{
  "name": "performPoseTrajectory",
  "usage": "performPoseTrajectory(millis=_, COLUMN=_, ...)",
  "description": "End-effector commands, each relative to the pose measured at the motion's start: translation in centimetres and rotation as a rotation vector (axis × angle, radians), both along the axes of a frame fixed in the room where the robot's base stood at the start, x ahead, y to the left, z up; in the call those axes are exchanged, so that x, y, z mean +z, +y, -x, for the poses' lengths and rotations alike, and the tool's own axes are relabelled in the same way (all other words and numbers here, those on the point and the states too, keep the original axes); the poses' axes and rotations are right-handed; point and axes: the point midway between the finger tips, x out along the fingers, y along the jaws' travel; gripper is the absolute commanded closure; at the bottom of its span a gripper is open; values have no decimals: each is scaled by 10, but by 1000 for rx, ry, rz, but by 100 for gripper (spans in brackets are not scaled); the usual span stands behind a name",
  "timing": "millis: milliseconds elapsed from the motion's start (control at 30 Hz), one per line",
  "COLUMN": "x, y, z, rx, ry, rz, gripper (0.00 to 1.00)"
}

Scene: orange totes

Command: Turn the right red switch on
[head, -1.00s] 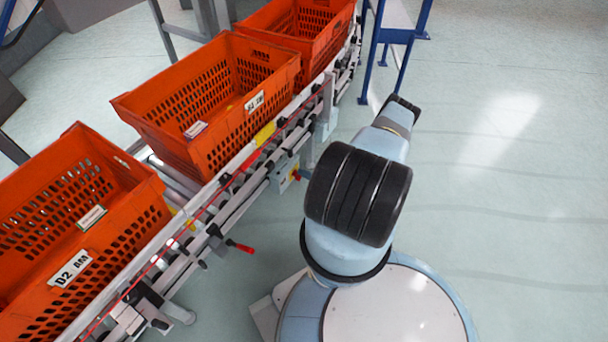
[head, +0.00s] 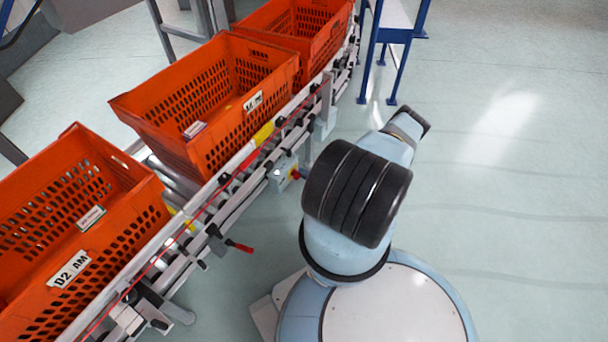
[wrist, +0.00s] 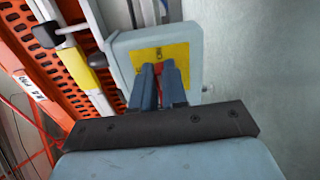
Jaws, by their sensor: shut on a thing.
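The right red switch (head: 295,174) sits on a grey box (head: 283,178) with a yellow plate at the conveyor's side. In the wrist view, my gripper (wrist: 160,72) is at the yellow plate (wrist: 176,56) of the grey box (wrist: 125,45). Its two blue fingers are shut on the red switch, and only a little red shows between them. The switch's turn position cannot be read. In the head view my gripper is hidden behind my arm. Another red handle (head: 240,246) sticks out lower left on the conveyor.
Orange totes (head: 150,115) stand on the conveyor (head: 222,192) along the left. A yellow rail piece (wrist: 80,68) runs beside the box in the wrist view. A blue-legged stand (head: 375,50) is at the top. The floor on the right is clear.

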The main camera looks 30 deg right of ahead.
Motion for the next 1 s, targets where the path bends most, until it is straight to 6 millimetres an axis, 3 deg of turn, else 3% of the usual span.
performPoseTrajectory(millis=33, x=0, y=-7, z=-4, rx=-11, ry=5, rz=-1, gripper=100)
performPoseTrajectory(millis=600, x=-1, y=-5, z=-3, rx=-9, ry=17, rz=-27, gripper=100)
performPoseTrajectory(millis=633, x=-1, y=-5, z=-3, rx=-9, ry=17, rz=-27, gripper=84)
performPoseTrajectory(millis=700, x=-1, y=-5, z=-3, rx=-8, ry=18, rz=-27, gripper=78)
performPoseTrajectory(millis=867, x=-1, y=-3, z=-2, rx=-6, ry=16, rz=-29, gripper=62)
performPoseTrajectory(millis=1000, x=-1, y=-2, z=-1, rx=-4, ry=17, rz=-30, gripper=62)
